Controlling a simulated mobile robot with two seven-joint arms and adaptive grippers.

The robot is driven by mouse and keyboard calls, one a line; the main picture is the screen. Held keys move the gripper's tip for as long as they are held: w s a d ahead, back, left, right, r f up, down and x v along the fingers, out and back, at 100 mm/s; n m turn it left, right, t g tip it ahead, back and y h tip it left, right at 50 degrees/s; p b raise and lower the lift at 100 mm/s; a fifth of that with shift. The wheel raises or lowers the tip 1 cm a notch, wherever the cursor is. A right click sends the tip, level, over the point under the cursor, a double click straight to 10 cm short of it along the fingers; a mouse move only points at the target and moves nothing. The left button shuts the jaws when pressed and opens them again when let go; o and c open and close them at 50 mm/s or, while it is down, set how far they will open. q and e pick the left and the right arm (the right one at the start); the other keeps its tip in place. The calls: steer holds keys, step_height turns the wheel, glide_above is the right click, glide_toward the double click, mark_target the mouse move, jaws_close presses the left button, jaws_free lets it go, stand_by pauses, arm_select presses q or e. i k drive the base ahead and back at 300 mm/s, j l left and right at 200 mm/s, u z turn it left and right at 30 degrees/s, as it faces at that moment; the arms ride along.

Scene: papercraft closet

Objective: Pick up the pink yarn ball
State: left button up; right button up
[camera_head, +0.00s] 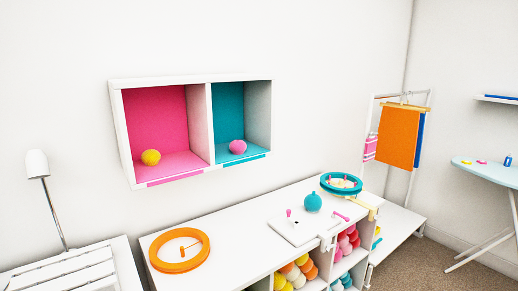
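A pink yarn ball (237,146) rests on the floor of the teal right compartment (229,104) of the white wall shelf. A yellow ball (151,157) sits in the pink left compartment (156,110). More pink balls (349,240) lie in a cubby under the white counter, partly hidden by its frame. Neither of my grippers is in view.
The white counter (225,241) below the shelf holds an orange hoop (158,262), a teal round object (313,202) and a teal hoop (325,183). A white lamp (37,163) stands at left. Clothes hang on a rack (397,136) at right. The space before the shelf is clear.

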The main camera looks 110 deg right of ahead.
mark_target(237, 147)
steer(key=z, duration=3.65)
steer(key=i+l, duration=0.2)
steer(key=l, duration=0.15)
steer(key=i+l, duration=0.2)
steer(key=l, duration=0.2)
